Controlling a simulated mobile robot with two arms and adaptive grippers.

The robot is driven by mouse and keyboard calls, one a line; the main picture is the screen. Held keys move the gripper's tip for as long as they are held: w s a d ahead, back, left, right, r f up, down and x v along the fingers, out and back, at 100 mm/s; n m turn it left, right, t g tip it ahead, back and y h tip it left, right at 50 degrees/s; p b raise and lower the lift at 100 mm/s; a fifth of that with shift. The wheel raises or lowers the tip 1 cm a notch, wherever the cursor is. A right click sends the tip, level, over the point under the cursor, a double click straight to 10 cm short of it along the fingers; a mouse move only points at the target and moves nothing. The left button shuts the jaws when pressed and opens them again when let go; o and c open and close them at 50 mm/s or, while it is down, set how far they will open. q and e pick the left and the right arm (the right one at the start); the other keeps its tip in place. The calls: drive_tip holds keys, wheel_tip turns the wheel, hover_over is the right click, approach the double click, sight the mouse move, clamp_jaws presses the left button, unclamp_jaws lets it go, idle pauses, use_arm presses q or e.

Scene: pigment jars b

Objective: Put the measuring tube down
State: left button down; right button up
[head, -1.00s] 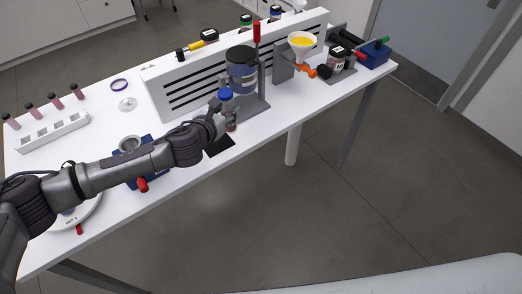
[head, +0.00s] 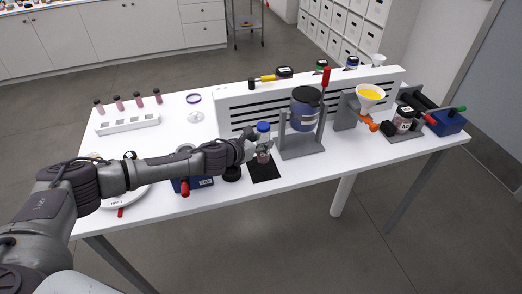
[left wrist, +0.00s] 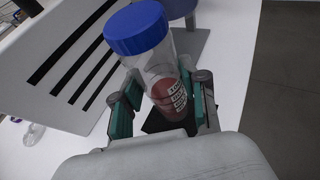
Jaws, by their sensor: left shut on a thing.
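The measuring tube (head: 263,142) is a clear tube with a blue cap and a reddish filling at its lower end. It is near the front middle of the table, over or on a black mat (head: 263,172). My left gripper (head: 257,146) is shut on the tube from the left. In the left wrist view the tube (left wrist: 160,62) stands between the two green-padded fingers of my left gripper (left wrist: 162,105), with a printed label low on it. The tube's bottom is hidden, so I cannot tell whether it touches the mat. My right gripper is not in view.
A grey stand with a blue jar (head: 305,112) is just right of the tube. A white slotted panel (head: 240,112) is behind it. The table's front edge is close.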

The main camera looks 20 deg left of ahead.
use_arm(q)
wheel_tip(320, 180, down, 4)
drive_tip(key=shift+a+f, duration=0.1)
drive_tip(key=shift+a, duration=0.05)
drive_tip(key=c, duration=0.6)
unclamp_jaws()
drive_tip(key=shift+f, duration=0.1)
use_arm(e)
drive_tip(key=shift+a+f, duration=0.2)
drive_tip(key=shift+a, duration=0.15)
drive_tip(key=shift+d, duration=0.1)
